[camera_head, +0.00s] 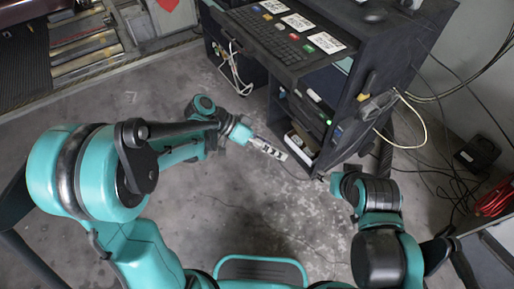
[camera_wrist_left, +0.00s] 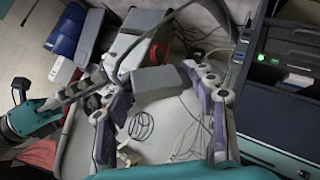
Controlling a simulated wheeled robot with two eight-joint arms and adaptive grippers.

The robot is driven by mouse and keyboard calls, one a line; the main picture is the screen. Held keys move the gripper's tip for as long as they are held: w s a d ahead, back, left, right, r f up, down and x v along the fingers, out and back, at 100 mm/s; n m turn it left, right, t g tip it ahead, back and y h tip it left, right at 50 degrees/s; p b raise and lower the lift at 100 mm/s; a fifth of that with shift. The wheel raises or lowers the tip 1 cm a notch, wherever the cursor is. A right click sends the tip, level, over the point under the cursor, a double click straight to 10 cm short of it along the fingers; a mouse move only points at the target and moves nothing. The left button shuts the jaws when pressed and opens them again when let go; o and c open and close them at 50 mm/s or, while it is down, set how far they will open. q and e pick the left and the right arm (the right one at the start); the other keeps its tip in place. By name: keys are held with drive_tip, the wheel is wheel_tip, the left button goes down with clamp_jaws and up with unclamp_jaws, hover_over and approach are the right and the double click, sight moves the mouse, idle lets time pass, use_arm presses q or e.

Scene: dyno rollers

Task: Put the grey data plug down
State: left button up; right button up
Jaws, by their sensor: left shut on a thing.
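In the left wrist view, the grey data plug (camera_wrist_left: 158,80) is a plain grey block between the two fingers of my left gripper (camera_wrist_left: 160,100). The gripper is shut on it. In the head view, my left gripper (camera_head: 270,149) is over the concrete floor, just left of the cabinet's open lower shelf. The plug cannot be made out clearly there. My right gripper (camera_head: 323,177) is small and dark near the cabinet's lower front corner. Its fingers are too small to tell whether they are open or shut.
A dark equipment cabinet (camera_head: 352,72) with a keyboard shelf (camera_head: 262,33) stands at the upper right. Loose cables (camera_head: 418,146) hang and lie along its right side. A red coil (camera_head: 494,197) lies at the right edge. The floor (camera_head: 255,205) between my arms is clear.

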use_arm(q)
drive_tip(key=shift+a+r+h, duration=0.2)
drive_tip(key=shift+a+h, duration=0.05)
drive_tip(key=shift+h, duration=0.05)
drive_tip(key=shift+d, duration=0.1)
use_arm(e)
drive_tip(key=shift+w+a+f, duration=0.15)
drive_tip(key=shift+w+a, duration=0.05)
drive_tip(key=shift+a, duration=0.15)
use_arm(q)
drive_tip(key=w+a+r+n+t+y, duration=0.1)
drive_tip(key=w+a+n+t+y, duration=0.4)
drive_tip(key=a+n, duration=0.4)
drive_tip(key=w+a+r+n+t+y, duration=0.1)
drive_tip(key=w+a+n+t+y, duration=0.25)
drive_tip(key=a+n+t, duration=0.55)
wheel_tip(320, 180, down, 9)
drive_tip(key=s+a+n+g+y, duration=0.1)
drive_tip(key=s+g+y, duration=0.1)
drive_tip(key=y, duration=0.1)
drive_tip(key=shift+a, duration=0.35)
